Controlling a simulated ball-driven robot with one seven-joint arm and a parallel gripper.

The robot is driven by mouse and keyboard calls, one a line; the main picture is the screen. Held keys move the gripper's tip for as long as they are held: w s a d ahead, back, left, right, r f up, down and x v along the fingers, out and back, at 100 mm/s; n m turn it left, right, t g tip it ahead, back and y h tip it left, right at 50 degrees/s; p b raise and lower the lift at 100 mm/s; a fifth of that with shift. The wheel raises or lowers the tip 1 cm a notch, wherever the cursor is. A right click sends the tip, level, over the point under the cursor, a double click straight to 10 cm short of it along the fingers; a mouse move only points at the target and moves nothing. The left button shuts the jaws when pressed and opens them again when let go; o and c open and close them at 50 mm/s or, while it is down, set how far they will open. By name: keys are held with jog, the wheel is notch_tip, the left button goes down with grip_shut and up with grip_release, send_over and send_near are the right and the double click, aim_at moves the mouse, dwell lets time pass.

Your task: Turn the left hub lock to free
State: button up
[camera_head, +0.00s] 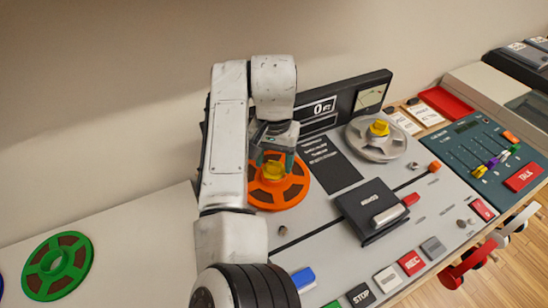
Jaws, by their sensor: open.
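The left hub lock (272,171) is a yellow knob at the centre of an orange reel (294,189) on the grey tape machine (318,218). My gripper (273,160) is open and points down at the yellow knob, with its fingertips close around it. I cannot tell whether the fingers touch the knob. My arm covers the left part of the orange reel and part of the machine. The right hub lock (379,128) is a similar yellow knob on a grey metal reel (391,146).
A black head block (368,206) and a slider with an orange knob (435,167) lie right of the orange reel. The display panel (335,108) stands behind. A green reel (58,264) lies on the white counter at left. A mixer (470,150) is at right.

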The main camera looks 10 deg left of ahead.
jog(key=c, duration=1)
jog(key=shift+r, duration=0.1)
jog(key=shift+c, duration=0.2)
